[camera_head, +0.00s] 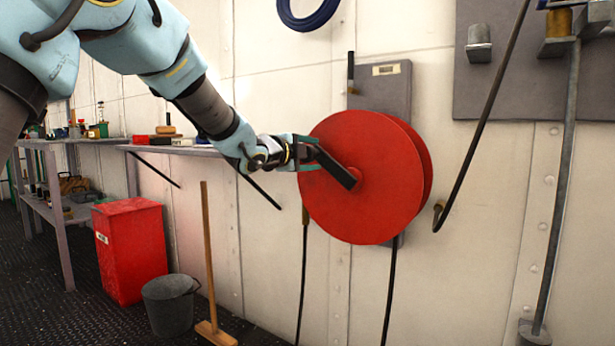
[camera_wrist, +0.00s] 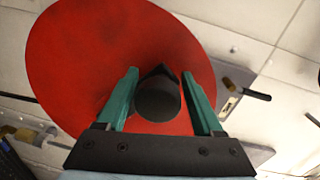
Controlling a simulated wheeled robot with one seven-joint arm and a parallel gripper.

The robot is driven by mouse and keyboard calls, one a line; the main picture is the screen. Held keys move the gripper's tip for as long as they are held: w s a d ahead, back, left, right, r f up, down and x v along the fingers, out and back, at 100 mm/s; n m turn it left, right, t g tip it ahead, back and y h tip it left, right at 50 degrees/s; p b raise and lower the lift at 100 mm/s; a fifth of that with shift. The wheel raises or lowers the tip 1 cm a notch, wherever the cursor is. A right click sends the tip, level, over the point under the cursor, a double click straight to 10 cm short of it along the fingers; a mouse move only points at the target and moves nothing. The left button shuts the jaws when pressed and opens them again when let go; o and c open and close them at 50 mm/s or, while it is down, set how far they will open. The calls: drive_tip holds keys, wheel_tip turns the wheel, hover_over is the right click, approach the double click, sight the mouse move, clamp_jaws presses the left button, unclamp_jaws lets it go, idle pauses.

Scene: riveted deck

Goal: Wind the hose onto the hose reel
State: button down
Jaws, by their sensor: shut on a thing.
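The red hose reel (camera_head: 345,205) is mounted on a grey plate on the white wall. A black crank arm (camera_head: 335,168) lies across its front face, slanting from the upper left to the hub. My gripper (camera_head: 310,152) is in front of the reel's left part, at the crank's outer end. In the wrist view my gripper (camera_wrist: 160,76) has its green fingers on either side of the round black crank handle (camera_wrist: 157,102), shut on it, with the red disc behind. A black hose (camera_head: 390,285) hangs below the reel. The reel's drum is mostly hidden by the front disc.
A second dark line (camera_head: 302,280) hangs left of the reel. A red bin (camera_head: 130,255), a grey bucket (camera_head: 170,305) and a wooden-handled tool (camera_head: 208,260) stand on the floor at left. A workbench (camera_head: 60,190) stands behind them. A grey pipe (camera_head: 560,180) runs down at right.

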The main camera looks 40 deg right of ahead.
sight(334, 142)
drive_tip(key=s+r+m+b, duration=0.1)
drive_tip(key=s+d+r+m+b, duration=0.1)
drive_tip(key=s+m+b, duration=0.1)
drive_tip(key=shift+s+d+r+m+b, duration=0.1)
drive_tip(key=shift+s+r+m+b, duration=0.2)
drive_tip(key=shift+m+b, duration=0.3)
drive_tip(key=shift+s+d+r+m+b, duration=0.15)
drive_tip(key=shift+s+m+b, duration=0.25)
drive_tip(key=shift+b, duration=0.3)
drive_tip(key=shift+a, duration=0.1)
drive_tip(key=shift+c, duration=1.5)
unclamp_jaws()
drive_tip(key=shift+w+t, duration=0.15)
drive_tip(key=shift+t, duration=0.15)
drive_tip(key=shift+w+a, duration=0.1)
drive_tip(key=shift+a+r, duration=0.1)
drive_tip(key=shift+a, duration=0.05)
drive_tip(key=shift+a, duration=0.3)
drive_tip(key=p+v, duration=0.1)
drive_tip(key=v, duration=0.9)
